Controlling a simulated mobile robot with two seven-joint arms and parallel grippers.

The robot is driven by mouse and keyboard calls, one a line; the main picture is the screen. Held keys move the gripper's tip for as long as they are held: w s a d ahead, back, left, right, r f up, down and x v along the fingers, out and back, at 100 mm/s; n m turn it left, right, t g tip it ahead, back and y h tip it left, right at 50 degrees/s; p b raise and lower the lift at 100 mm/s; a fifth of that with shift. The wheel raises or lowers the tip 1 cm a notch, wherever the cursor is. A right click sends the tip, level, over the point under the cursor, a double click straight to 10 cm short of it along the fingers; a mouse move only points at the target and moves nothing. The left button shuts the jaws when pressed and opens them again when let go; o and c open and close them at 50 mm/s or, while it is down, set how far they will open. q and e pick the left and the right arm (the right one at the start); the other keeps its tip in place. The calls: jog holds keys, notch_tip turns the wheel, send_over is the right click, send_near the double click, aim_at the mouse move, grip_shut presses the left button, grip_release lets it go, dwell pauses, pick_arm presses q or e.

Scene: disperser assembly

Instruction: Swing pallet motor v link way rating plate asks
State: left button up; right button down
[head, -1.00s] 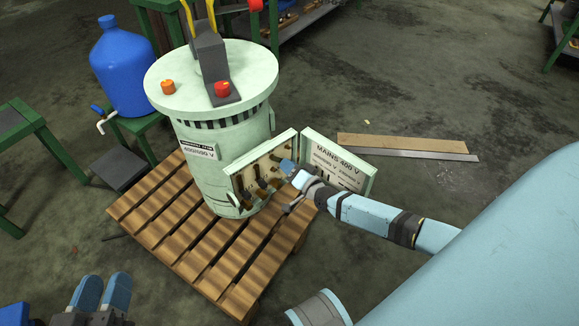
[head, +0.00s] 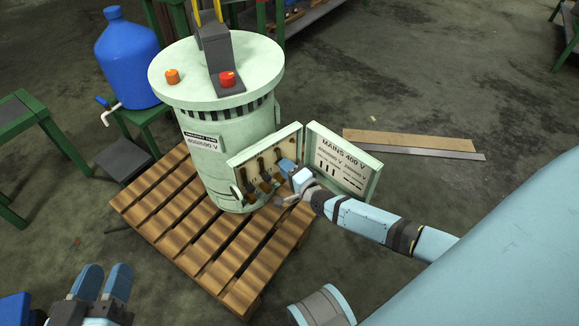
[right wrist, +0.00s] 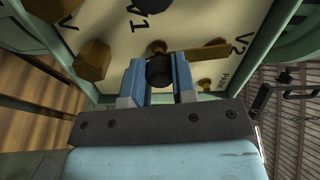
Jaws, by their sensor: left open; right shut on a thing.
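The pale green motor (head: 222,135) stands on the wooden pallet (head: 165,205). Its rating plate (head: 202,142) reads 400/690 V. The open terminal box (head: 240,165) holds several brass links and posts. Its lid (head: 345,165), marked MAINS 400 V with link diagrams, hangs open to the right. My right gripper (head: 287,168) is at the box. In the right wrist view its fingers (right wrist: 160,78) are shut on a black knob (right wrist: 158,70). A brass link (right wrist: 203,51) extends right from behind it toward the V2 mark. My left gripper (head: 102,283) is open and empty at lower left.
A blue water bottle (head: 127,60) stands on a green stand behind the motor's left side. A green table (head: 20,118) is at the left edge. A plank (head: 400,142) and metal strip lie on the floor right of the lid.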

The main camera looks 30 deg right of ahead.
jog(key=shift+a+f+m, duration=0.1)
jog(key=shift+a+m, duration=0.25)
jog(key=shift+m, duration=0.45)
jog(key=shift+s, duration=0.1)
pick_arm(q)
jog(key=shift+w, duration=0.2)
pick_arm(e)
jog(key=shift+a, duration=0.1)
pick_arm(q)
jog(key=shift+s+f, duration=0.1)
jog(key=shift+f, duration=0.05)
pick_arm(e)
jog(key=c, duration=0.9)
grip_release()
pick_arm(q)
jog(key=shift+n+t, duration=0.5)
jog(key=shift+t, duration=0.3)
jog(key=r+p, duration=0.2)
jog(key=r, duration=0.1)
jog(key=r+p, duration=0.1)
jog(key=p, duration=0.1)
jog(key=shift+s+r, duration=0.25)
jog(key=shift+r, duration=0.05)
pick_arm(e)
jog(key=s, duration=0.4)
jog(key=s+d, duration=0.1)
jog(key=s, duration=0.8)
jog(key=shift+s+d, duration=0.35)
